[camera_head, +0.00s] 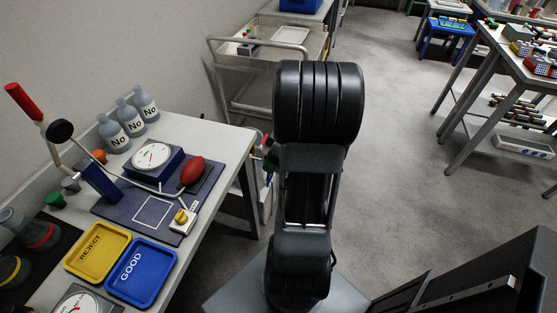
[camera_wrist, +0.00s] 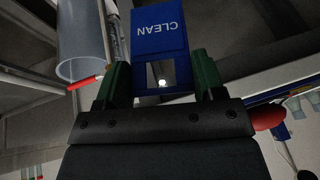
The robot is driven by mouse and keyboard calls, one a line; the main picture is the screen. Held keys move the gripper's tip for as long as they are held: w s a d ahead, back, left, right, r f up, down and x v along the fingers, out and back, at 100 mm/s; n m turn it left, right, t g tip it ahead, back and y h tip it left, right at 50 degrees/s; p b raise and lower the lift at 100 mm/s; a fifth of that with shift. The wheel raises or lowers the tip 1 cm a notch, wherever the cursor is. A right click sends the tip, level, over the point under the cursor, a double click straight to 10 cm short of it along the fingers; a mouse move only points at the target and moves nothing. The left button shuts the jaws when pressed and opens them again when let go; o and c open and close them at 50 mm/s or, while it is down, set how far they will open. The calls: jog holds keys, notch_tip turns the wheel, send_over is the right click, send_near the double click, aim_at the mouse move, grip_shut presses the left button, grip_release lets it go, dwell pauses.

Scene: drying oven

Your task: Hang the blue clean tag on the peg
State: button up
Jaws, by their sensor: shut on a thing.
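The blue tag (camera_wrist: 160,28) reads CLEAN, upside down in the wrist view, and has a rectangular opening near its lower end. My gripper (camera_wrist: 161,62) has its two green fingers on either side of the tag and holds it by that end. A small bright spot shows through the opening; I cannot tell what it is. I cannot make out the peg for certain in either view. In the head view my arm hides the tag and most of my gripper.
In the wrist view a clear cylinder (camera_wrist: 82,40) stands close left of the tag, with a red-tipped rod near it. In the head view a bench (camera_head: 205,140) with REJECT (camera_head: 82,274) and GOOD (camera_head: 126,292) trays is left.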

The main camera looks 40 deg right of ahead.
aim_at(261, 160)
jog(key=shift+w+a+f+p, duration=0.1)
jog(key=shift+w+a+p, duration=0.25)
jog(key=shift+w, duration=0.5)
jog(key=shift+w+a+p, duration=0.15)
jog(key=shift+w+a, duration=0.4)
jog(key=shift+w, duration=0.25)
jog(key=shift+w+a+f+b, duration=0.1)
jog(key=shift+w+f+b, duration=0.05)
jog(key=shift+f+b, duration=0.2)
jog(key=shift+w+a+f+b, duration=0.2)
jog(key=shift+w+b, duration=0.15)
jog(key=shift+b, duration=0.3)
jog(key=o, duration=0.9)
jog(key=shift+o, duration=0.2)
jog(key=shift+r, duration=0.1)
jog(key=p+v, duration=0.1)
jog(key=v, duration=1.2)
jog(key=shift+s+d+r, duration=0.15)
jog(key=shift+d+r, duration=0.05)
jog(key=shift+r, duration=0.1)
